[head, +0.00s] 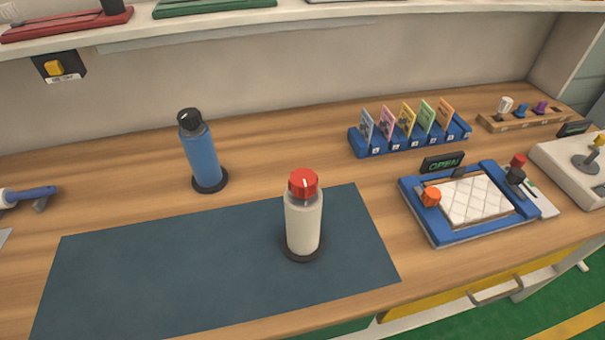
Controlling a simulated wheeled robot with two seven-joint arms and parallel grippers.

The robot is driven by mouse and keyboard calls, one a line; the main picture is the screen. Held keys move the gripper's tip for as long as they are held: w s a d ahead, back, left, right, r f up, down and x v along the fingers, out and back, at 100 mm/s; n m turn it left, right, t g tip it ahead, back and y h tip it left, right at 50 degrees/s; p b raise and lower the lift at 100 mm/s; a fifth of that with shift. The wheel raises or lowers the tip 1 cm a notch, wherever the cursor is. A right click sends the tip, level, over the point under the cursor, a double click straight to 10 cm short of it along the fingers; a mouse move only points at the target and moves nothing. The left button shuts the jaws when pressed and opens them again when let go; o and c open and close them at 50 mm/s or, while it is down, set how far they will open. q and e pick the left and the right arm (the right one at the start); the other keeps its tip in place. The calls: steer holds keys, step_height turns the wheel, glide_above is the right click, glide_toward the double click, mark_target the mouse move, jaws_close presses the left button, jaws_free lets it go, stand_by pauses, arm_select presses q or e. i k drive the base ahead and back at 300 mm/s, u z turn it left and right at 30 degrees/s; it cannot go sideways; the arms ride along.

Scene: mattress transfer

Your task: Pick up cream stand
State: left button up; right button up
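The cream stand (303,225) is a cream cylinder with a red knob on top and a dark round base. It stands upright on the right part of the dark blue mat (150,275) in the head view. Neither of my grippers shows in this view.
A blue stand (202,158) with a black knob stands behind the mat. A blue card rack (410,138) and a blue-framed tray with a quilted white pad (477,200) are on the right. A joystick box (575,163) is at the far right. Bare wooden table (270,160) lies behind the cream stand.

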mark_target(304, 242)
steer(key=u, duration=0.95)
steer(key=k, duration=1.35)
steer(key=z, duration=0.45)
steer(key=i, duration=0.9)
